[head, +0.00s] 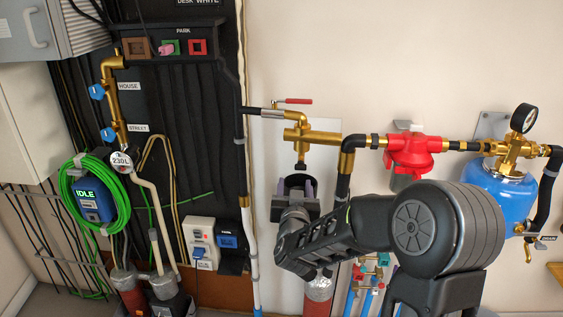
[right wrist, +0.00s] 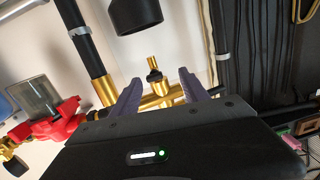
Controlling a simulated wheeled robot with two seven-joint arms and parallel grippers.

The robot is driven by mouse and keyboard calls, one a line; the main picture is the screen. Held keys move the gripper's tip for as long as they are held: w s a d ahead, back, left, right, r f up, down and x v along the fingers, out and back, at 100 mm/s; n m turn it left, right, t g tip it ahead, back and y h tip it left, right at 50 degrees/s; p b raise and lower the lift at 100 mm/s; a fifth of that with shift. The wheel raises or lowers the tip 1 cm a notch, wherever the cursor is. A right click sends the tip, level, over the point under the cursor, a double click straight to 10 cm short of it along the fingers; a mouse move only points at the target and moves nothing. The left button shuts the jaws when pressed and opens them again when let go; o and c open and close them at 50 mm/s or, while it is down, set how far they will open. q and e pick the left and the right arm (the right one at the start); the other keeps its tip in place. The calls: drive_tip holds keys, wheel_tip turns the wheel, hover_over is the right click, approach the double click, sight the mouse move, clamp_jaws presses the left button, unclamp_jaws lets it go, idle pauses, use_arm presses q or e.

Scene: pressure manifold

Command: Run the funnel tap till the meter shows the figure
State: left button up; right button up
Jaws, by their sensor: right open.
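The brass funnel tap (head: 303,135) sits on the wall pipework in the head view, with a red lever (head: 295,101) above it and a black-tipped stub pointing down. The right wrist view shows the stub (right wrist: 153,66) beyond and between my fingertips. A dark funnel-like cup (right wrist: 130,15) is at the top of that view. My right gripper (head: 297,186) is open and empty just below the stub; its purple-grey fingers also show in the right wrist view (right wrist: 160,82). The round white meter (head: 121,160) appears to read 230L. My left gripper is not in view.
A red filter (head: 413,150) and a blue tank (head: 493,190) with a gauge (head: 523,118) stand right of the tap. A green hose reel (head: 66,190) with an IDLE display hangs at left. Black and white pipes (head: 246,190) run beside the gripper.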

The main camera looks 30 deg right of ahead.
sight(300, 167)
drive_tip(key=shift+h, duration=0.5)
drive_tip(key=shift+s+d+r+p+x, duration=0.15)
drive_tip(key=shift+r+p+x, duration=0.1)
drive_tip(key=shift+x, duration=1.1)
drive_tip(key=shift+s+d+r+p+x, duration=0.15)
drive_tip(key=shift+r+x, duration=0.1)
drive_tip(key=shift+x, duration=1.1)
drive_tip(key=shift+s+d+r+p+x, duration=0.15)
drive_tip(key=shift+r+x, duration=0.1)
drive_tip(key=shift+x, duration=1.1)
drive_tip(key=shift+w, duration=0.1)
drive_tip(key=shift+c, duration=0.4)
clamp_jaws()
